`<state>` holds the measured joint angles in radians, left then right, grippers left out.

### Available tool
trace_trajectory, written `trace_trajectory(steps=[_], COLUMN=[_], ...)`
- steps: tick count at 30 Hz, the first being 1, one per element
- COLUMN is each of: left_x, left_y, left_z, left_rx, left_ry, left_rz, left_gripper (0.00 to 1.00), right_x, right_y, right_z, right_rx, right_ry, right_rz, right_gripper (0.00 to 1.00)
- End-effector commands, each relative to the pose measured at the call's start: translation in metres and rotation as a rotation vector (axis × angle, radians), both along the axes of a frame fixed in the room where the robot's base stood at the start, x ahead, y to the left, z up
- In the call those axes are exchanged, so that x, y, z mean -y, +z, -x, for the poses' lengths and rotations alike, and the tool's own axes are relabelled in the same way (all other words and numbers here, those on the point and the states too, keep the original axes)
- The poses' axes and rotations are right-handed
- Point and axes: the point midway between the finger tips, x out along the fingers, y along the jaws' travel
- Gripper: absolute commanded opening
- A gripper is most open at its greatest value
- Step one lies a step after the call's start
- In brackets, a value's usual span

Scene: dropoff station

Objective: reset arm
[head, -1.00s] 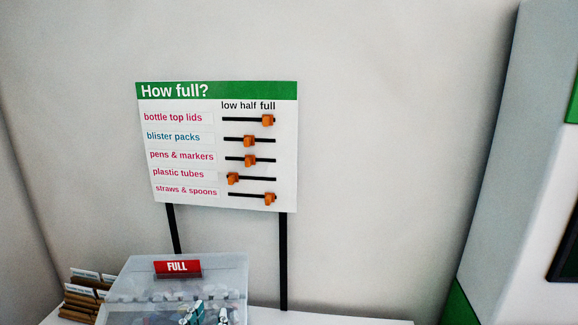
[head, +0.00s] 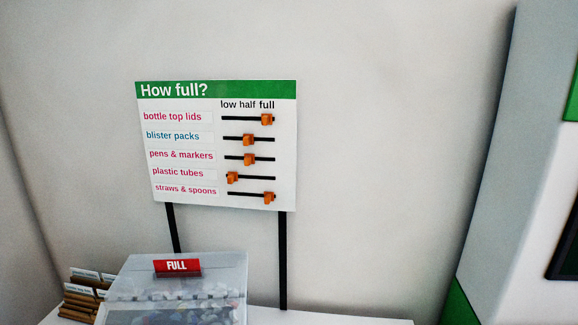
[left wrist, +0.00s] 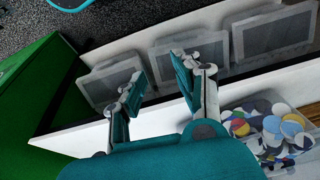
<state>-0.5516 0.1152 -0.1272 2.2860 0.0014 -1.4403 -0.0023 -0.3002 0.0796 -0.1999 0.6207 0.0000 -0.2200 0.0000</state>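My left gripper (left wrist: 156,88) shows in the left wrist view with its two teal and grey fingers spread apart. Nothing is between the fingers. It hangs beside a clear bin of colourful lids (left wrist: 268,128), which is to its right. The head view shows neither gripper. My right gripper is in no view.
A "How full?" board (head: 216,92) with orange sliders stands on black posts. Below it is a clear bin (head: 205,262) with a red FULL sign (head: 177,266). Brown card holders (head: 82,300) stand to its left. Grey translucent bins (left wrist: 272,36) line a shelf in the left wrist view.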

Motion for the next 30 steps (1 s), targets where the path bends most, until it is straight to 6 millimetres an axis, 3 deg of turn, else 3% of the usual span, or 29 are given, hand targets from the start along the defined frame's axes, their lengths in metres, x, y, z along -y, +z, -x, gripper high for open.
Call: trace_trajectory(steps=[8,11,15,18,21,25,30], left_x=[0.002,0.001,-0.003,-0.008,-0.015,-0.024,-0.030], left_y=[-0.105,-0.158,-0.247,-0.303,-0.347,-0.381,-0.398], left_z=[-0.001,0.007,0.038,0.071,0.110,0.155,0.187], left_rx=[-0.045,-0.066,-0.104,-0.131,-0.154,-0.177,-0.189], left_ry=[-0.005,-0.008,-0.016,-0.022,-0.028,-0.034,-0.039], left_rz=[-0.003,-0.005,-0.010,-0.012,-0.016,-0.020,-0.023], left_gripper=[0.33,0.33,0.33,0.33,0.33,0.33,0.33], right_x=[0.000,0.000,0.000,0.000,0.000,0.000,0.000], right_y=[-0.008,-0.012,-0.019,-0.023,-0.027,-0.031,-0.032], right_z=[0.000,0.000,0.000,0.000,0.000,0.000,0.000], right_rx=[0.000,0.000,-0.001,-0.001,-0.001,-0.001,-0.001], right_ry=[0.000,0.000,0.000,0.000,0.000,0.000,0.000], right_rz=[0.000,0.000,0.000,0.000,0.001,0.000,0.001], right_gripper=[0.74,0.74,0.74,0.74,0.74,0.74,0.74])
